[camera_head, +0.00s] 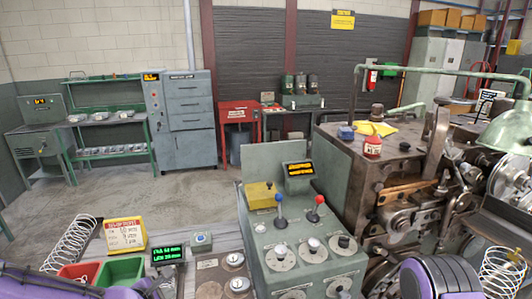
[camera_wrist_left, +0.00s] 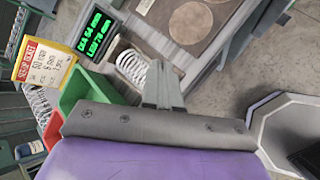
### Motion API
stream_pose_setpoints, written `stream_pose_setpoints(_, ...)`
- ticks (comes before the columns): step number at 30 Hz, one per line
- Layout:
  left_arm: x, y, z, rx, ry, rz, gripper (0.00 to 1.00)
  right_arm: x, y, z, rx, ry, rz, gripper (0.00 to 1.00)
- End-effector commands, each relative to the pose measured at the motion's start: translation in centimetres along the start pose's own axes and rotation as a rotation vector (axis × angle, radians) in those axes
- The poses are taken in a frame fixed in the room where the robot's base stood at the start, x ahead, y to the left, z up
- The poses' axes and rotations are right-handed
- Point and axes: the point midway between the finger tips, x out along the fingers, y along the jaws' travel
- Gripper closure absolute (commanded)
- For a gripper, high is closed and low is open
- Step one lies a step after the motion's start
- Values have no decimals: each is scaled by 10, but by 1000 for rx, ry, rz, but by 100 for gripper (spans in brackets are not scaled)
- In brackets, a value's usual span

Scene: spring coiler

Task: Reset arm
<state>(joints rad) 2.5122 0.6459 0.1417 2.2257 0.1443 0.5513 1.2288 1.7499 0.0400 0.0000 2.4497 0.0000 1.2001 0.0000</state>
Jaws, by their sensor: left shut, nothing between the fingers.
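My left gripper (camera_wrist_left: 160,70) shows in the left wrist view with its two grey fingers together and nothing between them. Behind its fingertips are a coiled spring (camera_wrist_left: 132,68) and a green-lit display (camera_wrist_left: 98,32). I cannot tell whether it touches them. In the head view only purple parts of my left arm show along the bottom left edge, and the fingertips are not clear. A purple part of my right arm shows at the bottom right; its gripper is out of view.
A green console (camera_head: 300,240) with blue and red levers stands in the middle, beside a large coiling machine (camera_head: 400,190). Red (camera_head: 80,271) and green (camera_head: 120,270) bins, a yellow-framed ticket (camera_head: 125,233) and a large spring (camera_head: 70,243) are at lower left. Floor beyond is clear.

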Motion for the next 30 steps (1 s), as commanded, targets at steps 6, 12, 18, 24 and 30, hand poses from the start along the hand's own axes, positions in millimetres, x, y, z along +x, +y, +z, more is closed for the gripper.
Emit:
stream_pose_setpoints(6, 0, 6, -2, 128, 13, 34, 100, 0, 0, 0, 0, 0, 0, 57)
stream_pose_setpoints(12, -4, 12, -10, 302, 53, 87, 100, 0, 0, 0, 0, 0, 0, 57)
stream_pose_setpoints(18, 10, -21, -53, 641, 182, 84, 100, 17, -2, 7, 0, 0, 0, 57)
stream_pose_setpoints(24, 33, -100, -132, 1058, 334, -55, 100, 49, -4, 20, 0, 0, 0, 57)
stream_pose_setpoints(30, 43, -228, -246, 1511, 408, -358, 100, 102, -9, 42, 0, 0, 0, 57)
